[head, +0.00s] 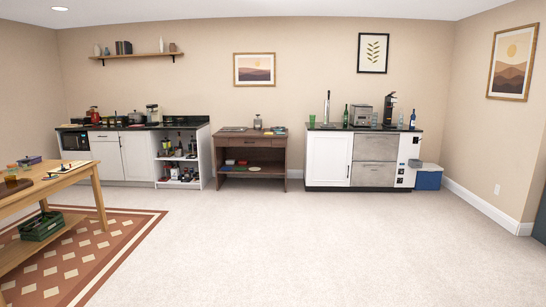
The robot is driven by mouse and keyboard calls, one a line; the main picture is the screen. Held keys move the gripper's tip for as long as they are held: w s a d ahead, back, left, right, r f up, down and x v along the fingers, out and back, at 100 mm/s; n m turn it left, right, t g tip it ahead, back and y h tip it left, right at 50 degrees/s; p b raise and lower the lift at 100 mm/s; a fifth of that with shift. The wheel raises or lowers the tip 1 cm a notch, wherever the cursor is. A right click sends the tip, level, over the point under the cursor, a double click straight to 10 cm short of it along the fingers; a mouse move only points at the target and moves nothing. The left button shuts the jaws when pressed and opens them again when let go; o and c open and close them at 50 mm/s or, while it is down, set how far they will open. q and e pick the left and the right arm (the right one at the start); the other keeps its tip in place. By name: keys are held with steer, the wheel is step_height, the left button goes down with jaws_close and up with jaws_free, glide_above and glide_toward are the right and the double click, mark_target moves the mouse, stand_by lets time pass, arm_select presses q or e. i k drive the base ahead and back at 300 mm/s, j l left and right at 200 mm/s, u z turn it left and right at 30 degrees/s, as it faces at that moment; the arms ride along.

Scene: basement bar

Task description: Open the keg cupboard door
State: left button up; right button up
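A bar unit with a dark top (435,129) stands against the back wall, right of centre. Its left part has a white cupboard door (328,159), which looks shut, under a tall metal tap column (327,107). This looks like the keg cupboard. A small dark handle (348,171) seems to sit near the door's right edge. The door is across the room from me, and nothing stands in front of it. Neither of my grippers is in view.
Grey steel drawers (374,161) adjoin the door; a blue cooler (428,178) stands to the right. A brown wooden desk (251,144) is left of the unit. A wooden table (80,176) stands near left on a patterned rug (95,248). The pale floor (310,240) between is clear.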

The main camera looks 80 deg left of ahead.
mark_target(329, 155)
steer(key=j+u, duration=0.1)
steer(key=u, duration=2)
steer(key=i, duration=4.9)
steer(key=i+l+u, duration=0.1)
steer(key=i, duration=1.1)
steer(key=i+l, duration=0.1)
steer(key=i, duration=1.15)
steer(key=i+l, duration=0.1)
steer(key=i, duration=1.1)
steer(key=i+l, duration=0.1)
steer(key=i, duration=1.15)
